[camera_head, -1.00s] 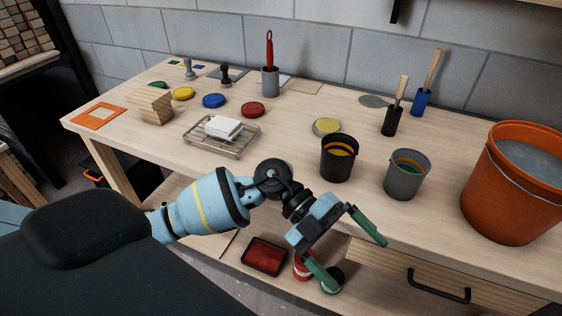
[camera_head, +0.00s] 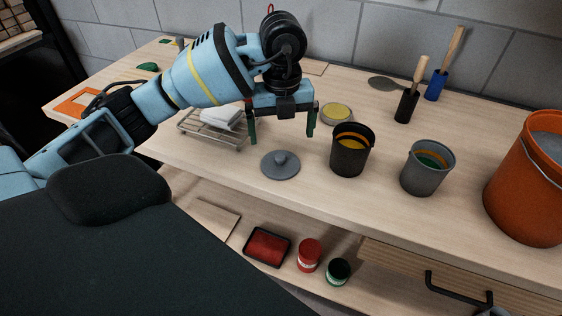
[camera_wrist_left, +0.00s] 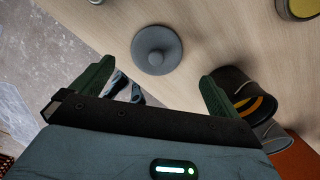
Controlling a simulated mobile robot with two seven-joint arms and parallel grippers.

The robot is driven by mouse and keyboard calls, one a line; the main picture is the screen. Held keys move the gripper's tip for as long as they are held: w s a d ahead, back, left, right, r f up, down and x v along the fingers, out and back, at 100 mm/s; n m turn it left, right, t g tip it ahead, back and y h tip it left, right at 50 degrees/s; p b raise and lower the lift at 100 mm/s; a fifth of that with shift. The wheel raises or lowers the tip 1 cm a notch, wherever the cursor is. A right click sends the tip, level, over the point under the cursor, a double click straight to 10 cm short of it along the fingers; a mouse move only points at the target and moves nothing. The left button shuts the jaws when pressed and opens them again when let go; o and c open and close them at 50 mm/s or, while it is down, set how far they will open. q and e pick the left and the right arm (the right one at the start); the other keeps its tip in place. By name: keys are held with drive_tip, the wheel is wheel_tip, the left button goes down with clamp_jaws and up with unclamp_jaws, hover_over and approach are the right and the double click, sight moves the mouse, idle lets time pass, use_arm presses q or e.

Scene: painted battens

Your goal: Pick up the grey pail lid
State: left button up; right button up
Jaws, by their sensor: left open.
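The grey pail lid (camera_head: 281,164) is a round disc with a knob on top. It lies flat on the bench near the front edge, left of the black pail (camera_head: 352,150). In the left wrist view the lid (camera_wrist_left: 157,50) lies ahead of the fingers, knob facing the camera. My left gripper (camera_head: 282,136) is open and empty, with its green fingers spread above and behind the lid in the head view. The fingers also show in the left wrist view (camera_wrist_left: 153,88), apart from the lid. The grey pail (camera_head: 427,168) stands open to the right. My right gripper is not seen.
A wire rack (camera_head: 213,130) with white blocks stands left of the lid. A yellow-topped tin (camera_head: 337,114) sits behind the black pail. A large orange bucket (camera_head: 527,185) is at the right. A lower shelf holds a red tray (camera_head: 267,246) and two small pots.

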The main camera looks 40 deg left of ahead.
sight(280, 154)
use_arm(q)
drive_tip(key=shift+s+a+f, duration=0.1)
drive_tip(key=shift+f, duration=1.7)
drive_tip(key=shift+s+a+f, duration=0.1)
drive_tip(key=shift+f, duration=1.7)
drive_tip(key=c, duration=0.9)
